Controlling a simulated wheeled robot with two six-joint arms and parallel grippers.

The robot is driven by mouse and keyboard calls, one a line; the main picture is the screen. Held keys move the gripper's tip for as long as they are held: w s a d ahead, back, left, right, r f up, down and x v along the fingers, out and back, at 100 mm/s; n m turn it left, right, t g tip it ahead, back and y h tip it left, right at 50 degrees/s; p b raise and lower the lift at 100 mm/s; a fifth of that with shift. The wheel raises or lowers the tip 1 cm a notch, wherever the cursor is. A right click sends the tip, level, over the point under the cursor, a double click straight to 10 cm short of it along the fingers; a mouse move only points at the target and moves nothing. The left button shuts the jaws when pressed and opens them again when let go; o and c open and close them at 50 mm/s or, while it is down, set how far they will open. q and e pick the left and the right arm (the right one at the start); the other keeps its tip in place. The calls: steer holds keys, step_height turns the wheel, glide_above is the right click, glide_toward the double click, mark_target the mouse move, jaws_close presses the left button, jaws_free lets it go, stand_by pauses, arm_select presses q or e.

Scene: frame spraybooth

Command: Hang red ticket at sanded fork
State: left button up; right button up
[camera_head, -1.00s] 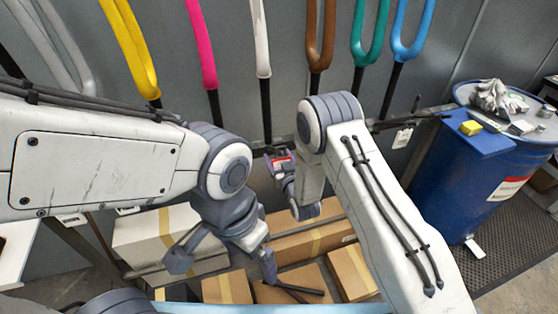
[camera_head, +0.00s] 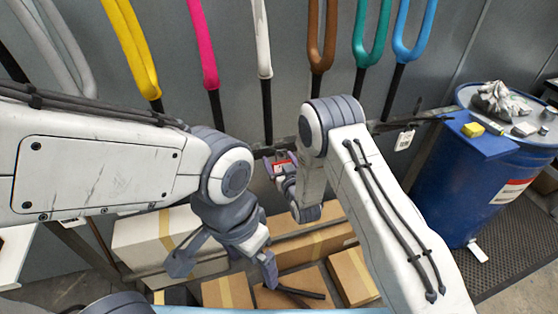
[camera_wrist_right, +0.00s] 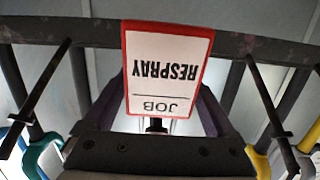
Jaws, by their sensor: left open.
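The red-bordered ticket (camera_wrist_right: 168,68) reads "JOB RESPRAY", upside down in the right wrist view. My right gripper (camera_wrist_right: 160,105) is shut on it, its fingers partly hidden behind the card. The ticket also shows small in the head view (camera_head: 283,164), close to the rail below the white fork (camera_head: 262,40). Other forks hang along the wall: yellow (camera_head: 132,50), pink (camera_head: 203,45), brown (camera_head: 320,40), teal (camera_head: 370,35) and blue (camera_head: 414,30). Which is sanded I cannot tell for sure. My left gripper (camera_head: 224,266) is open and empty above the cartons.
A dark rail (camera_wrist_right: 60,32) runs behind the ticket, with dark fork stems crossing it. A white tag (camera_head: 404,139) hangs on the rail at right. Cardboard cartons (camera_head: 305,245) lie below. A blue drum (camera_head: 465,195) with gloves and a yellow block stands at right.

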steer(key=b+v, duration=0.4)
steer(key=v, duration=0.6)
steer(key=shift+s, duration=0.2)
steer(key=shift+d, duration=0.1)
steer(key=p+x, duration=0.1)
steer(key=x, duration=0.2)
steer(key=p+x, duration=0.2)
steer(key=x, duration=0.2)
steer(key=p+x, duration=0.2)
steer(key=x, duration=0.1)
steer(key=shift+w+r, duration=0.2)
steer(key=shift+r, duration=0.2)
steer(key=shift+s+r+p, duration=0.2)
steer(key=shift+r+p, duration=0.05)
steer(key=shift+p, duration=0.15)
